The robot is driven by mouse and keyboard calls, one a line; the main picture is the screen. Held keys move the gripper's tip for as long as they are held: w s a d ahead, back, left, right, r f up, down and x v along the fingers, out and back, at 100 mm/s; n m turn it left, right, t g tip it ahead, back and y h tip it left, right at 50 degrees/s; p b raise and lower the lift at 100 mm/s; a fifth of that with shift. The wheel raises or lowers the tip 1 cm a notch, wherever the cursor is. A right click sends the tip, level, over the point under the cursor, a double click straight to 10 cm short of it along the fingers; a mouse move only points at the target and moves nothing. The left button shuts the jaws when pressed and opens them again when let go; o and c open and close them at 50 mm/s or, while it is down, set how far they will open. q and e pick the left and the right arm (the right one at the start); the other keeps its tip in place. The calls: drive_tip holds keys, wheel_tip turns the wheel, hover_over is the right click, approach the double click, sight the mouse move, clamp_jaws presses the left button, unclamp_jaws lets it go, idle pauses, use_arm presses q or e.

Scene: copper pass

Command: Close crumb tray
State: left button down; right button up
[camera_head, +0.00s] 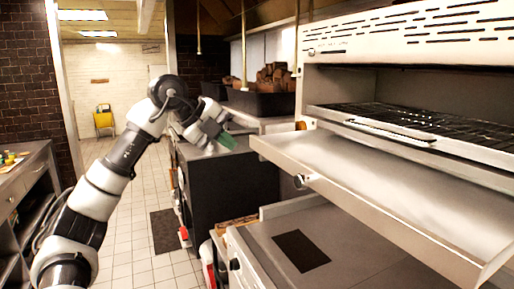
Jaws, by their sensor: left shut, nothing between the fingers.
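The crumb tray (375,188) is a flat metal sheet pulled out from the lower part of the steel oven at the right. It sticks out toward me, below the dark wire rack (430,125). My left gripper (226,140) has a green tip and is shut and empty. It is to the left of the tray's far front corner, apart from it, over the dark counter unit. My right gripper is not in view.
Below the tray is a steel counter (345,240) with a dark square plate (301,251). A dark bin of brown pieces (270,88) stands at the back. Tiled floor (135,215) is open at the left, beside a side counter (22,180).

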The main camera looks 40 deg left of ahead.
use_arm(q)
drive_tip(key=w+r+p+x, duration=0.1)
drive_tip(key=r+p+x, duration=0.1)
drive_tip(key=x, duration=1)
drive_tip(key=shift+w+d+p, duration=0.35)
drive_tip(key=shift+p, duration=0.2)
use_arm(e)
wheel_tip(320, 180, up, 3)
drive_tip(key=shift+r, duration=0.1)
